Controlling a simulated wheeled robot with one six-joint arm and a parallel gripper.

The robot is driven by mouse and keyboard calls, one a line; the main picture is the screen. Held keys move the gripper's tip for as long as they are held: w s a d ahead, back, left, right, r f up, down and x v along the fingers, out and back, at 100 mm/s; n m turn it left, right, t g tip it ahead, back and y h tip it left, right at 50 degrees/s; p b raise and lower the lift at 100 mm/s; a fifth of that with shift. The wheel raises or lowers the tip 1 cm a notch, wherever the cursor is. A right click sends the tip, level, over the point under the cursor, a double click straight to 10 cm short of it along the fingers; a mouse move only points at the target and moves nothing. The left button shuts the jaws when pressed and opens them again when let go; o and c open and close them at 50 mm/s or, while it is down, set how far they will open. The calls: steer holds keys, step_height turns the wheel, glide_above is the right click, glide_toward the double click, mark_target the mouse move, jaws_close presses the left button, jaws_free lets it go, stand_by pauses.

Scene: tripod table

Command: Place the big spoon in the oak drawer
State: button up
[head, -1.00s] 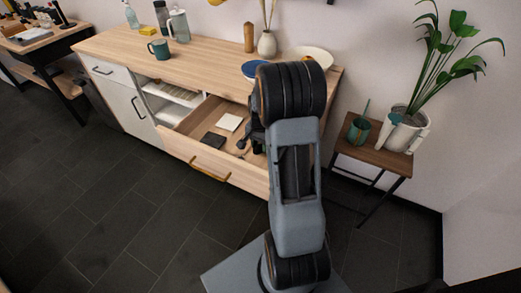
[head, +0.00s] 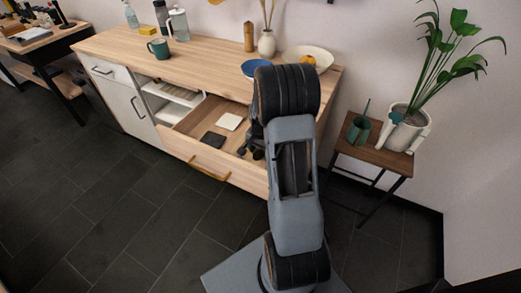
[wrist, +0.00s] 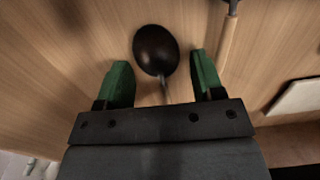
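The oak drawer (head: 237,171) is pulled out at the front of the wooden-topped cabinet. My gripper (wrist: 162,80) has green fingertips spread wide apart and reaches down into the right part of the drawer. It also shows in the head view (head: 245,149), small and partly hidden by my arm. A spoon with a dark round bowl (wrist: 156,50) is just ahead of the fingers over the wooden surface. Its thin handle runs back between the fingers, touching neither, and its rear is hidden by the gripper body. I cannot tell whether the spoon rests flat.
Another utensil with a wooden handle (wrist: 228,42) lies right of the spoon. A white square (head: 229,121) and a dark square (head: 213,140) lie in the drawer. On the cabinet top are a blue bowl (head: 254,69), a cream bowl (head: 318,58) and a teal mug (head: 159,49).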

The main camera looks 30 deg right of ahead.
step_height(320, 180, up, 12)
steer(key=f+p, duration=0.1)
steer(key=p, duration=0.1)
steer(key=s+a+r+n+t, duration=0.1)
steer(key=s+a+r+n, duration=0.3)
steer(key=a, duration=0.5)
steer(key=s+a+r+n+t, duration=0.2)
steer(key=s+a+r+n, duration=0.2)
steer(key=s+a+n, duration=0.4)
steer(key=shift+s+a+r, duration=0.2)
steer(key=shift+s+a, duration=0.2)
steer(key=shift+s, duration=0.55)
step_height(320, 180, up, 12)
steer(key=p, duration=1)
steer(key=shift+s+a+n+t+p, duration=0.15)
steer(key=shift+s+n+t+p, duration=0.05)
steer(key=shift+n+t+p, duration=0.15)
steer(key=shift+r, duration=0.1)
